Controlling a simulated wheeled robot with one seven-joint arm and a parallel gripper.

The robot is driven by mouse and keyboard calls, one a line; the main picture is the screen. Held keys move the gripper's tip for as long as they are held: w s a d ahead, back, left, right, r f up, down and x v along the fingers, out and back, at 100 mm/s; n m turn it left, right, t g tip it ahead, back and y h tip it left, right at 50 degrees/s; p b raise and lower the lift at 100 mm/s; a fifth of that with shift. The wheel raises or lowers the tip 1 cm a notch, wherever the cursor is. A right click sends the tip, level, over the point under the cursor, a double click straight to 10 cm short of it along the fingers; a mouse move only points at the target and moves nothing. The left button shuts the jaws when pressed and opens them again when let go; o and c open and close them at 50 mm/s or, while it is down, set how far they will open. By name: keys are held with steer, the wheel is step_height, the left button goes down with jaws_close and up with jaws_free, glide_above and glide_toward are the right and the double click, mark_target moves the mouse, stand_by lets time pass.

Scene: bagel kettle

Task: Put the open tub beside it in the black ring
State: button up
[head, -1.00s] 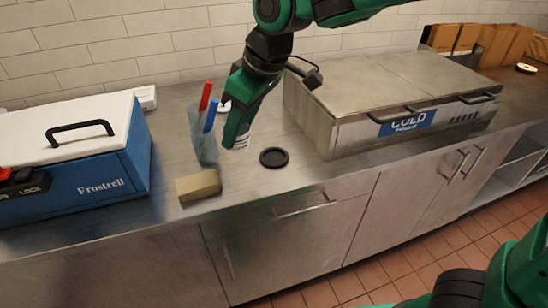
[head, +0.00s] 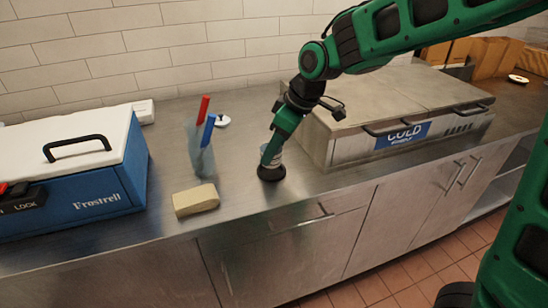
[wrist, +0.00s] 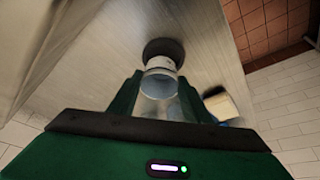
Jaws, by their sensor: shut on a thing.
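The open tub (head: 274,161) is a small pale cup with a label, held upright or nearly so by my gripper (head: 272,153). The black ring (head: 270,174) lies on the steel counter directly under the tub. In the wrist view, the tub (wrist: 160,66) is between my fingers with its open mouth toward the camera, and its far end overlaps the dark ring (wrist: 164,46). I cannot tell whether the tub's base is down inside the ring or just above it. My gripper is shut on the tub and hides part of it.
A tan block (head: 196,199) and a clear holder (head: 201,158) with red and blue sticks stand to the left. A blue cooler (head: 105,185) is farther left. The steel cold unit (head: 350,150) stands close on the right. The counter's front edge is near.

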steer(key=shift+f, duration=1.55)
steer(key=o, duration=1.1)
steer(key=shift+f, duration=0.1)
steer(key=v, duration=1.2)
